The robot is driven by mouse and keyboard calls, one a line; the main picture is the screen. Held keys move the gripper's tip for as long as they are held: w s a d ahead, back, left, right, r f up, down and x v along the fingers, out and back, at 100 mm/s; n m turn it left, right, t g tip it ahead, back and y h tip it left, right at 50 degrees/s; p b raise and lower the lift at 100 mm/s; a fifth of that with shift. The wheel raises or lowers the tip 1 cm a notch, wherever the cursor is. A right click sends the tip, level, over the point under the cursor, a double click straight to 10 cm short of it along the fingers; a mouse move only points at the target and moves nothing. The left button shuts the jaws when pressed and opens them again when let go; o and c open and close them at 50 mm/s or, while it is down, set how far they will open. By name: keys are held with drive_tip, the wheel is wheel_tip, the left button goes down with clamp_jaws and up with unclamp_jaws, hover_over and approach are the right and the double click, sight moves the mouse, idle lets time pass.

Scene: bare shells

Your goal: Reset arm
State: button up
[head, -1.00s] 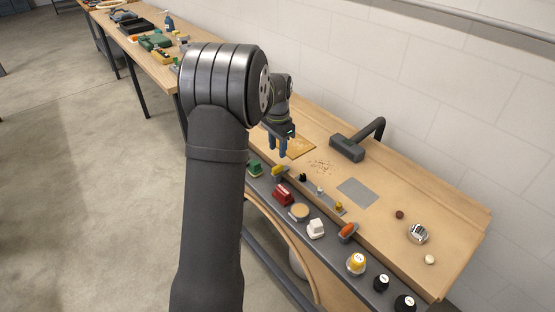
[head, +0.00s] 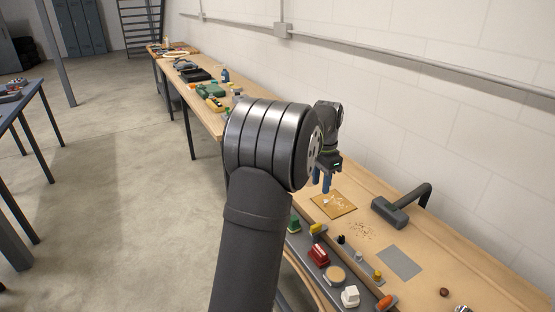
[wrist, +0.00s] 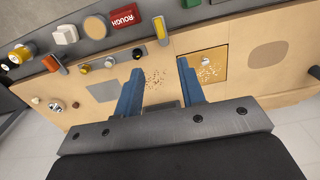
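My gripper (head: 322,181) has two blue fingers and hangs above the workbench (head: 455,262), close to a tan square board (head: 335,205) with pale bits on it. In the wrist view my gripper (wrist: 156,78) has its fingers spread apart, with nothing between them but a view of the bench and scattered crumbs (wrist: 155,77) below. The board (wrist: 203,66) shows behind the right finger there. My arm fills the middle of the head view and hides part of the bench.
A grey square (head: 399,262) is flat on the bench. A front ledge carries a red block (head: 318,256), a round tan pad (head: 335,274) and a white block (head: 350,296). A longer table with clutter runs beyond.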

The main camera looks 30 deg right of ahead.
sight(316, 225)
wheel_tip(316, 225, down, 17)
drive_tip(key=shift+f, duration=0.15)
idle(0.4)
